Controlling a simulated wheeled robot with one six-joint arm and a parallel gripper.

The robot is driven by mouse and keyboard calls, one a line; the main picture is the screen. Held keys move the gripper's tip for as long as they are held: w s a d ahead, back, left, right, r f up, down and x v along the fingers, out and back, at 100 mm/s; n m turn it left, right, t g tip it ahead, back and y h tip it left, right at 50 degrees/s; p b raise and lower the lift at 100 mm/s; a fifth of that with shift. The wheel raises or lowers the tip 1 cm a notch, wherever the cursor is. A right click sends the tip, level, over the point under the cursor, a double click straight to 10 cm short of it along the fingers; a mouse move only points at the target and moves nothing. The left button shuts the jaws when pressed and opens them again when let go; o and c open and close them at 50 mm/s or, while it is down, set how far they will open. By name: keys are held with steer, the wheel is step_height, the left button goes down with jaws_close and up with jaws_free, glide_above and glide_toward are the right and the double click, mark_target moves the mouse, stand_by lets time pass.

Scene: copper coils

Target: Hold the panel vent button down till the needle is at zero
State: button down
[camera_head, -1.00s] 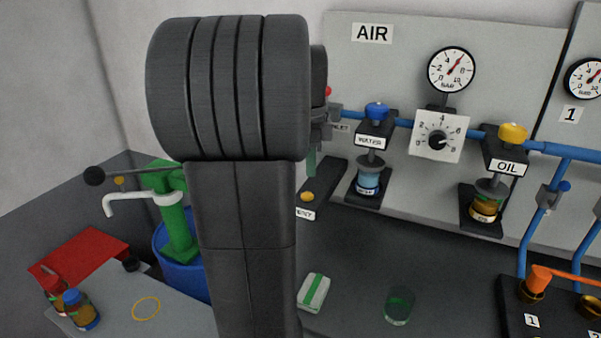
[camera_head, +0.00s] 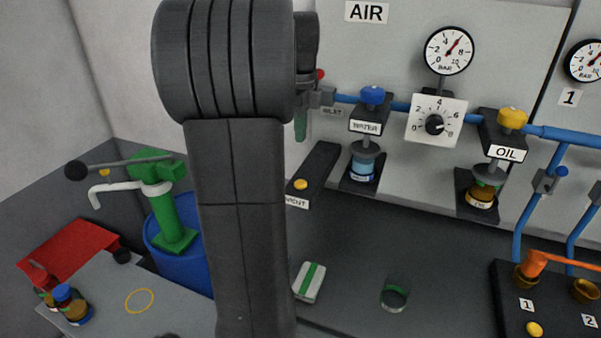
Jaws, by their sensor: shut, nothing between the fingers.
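The yellow vent button (camera_head: 300,184) sits on a dark strip at the foot of the panel, above a white VENT label (camera_head: 297,202). Nothing visible touches it. The AIR panel gauge (camera_head: 449,51) is a round white dial marked in bar. Its red needle points up and to the right, at roughly 6 to 7, well off zero. My arm stands large in front, left of the vent button, and hides part of the panel. My gripper does not show in this view.
A water unit (camera_head: 365,125), a regulator knob (camera_head: 434,124) and an oil unit (camera_head: 504,150) hang on the blue pipe. A green-and-white block (camera_head: 309,282) and a dark green cup (camera_head: 395,294) lie on the bench. A green pump (camera_head: 174,214) stands at left.

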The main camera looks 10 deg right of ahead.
mark_target(300, 183)
step_height(300, 183, down, 12)
steer(key=shift+r, duration=0.1)
stand_by(0.5)
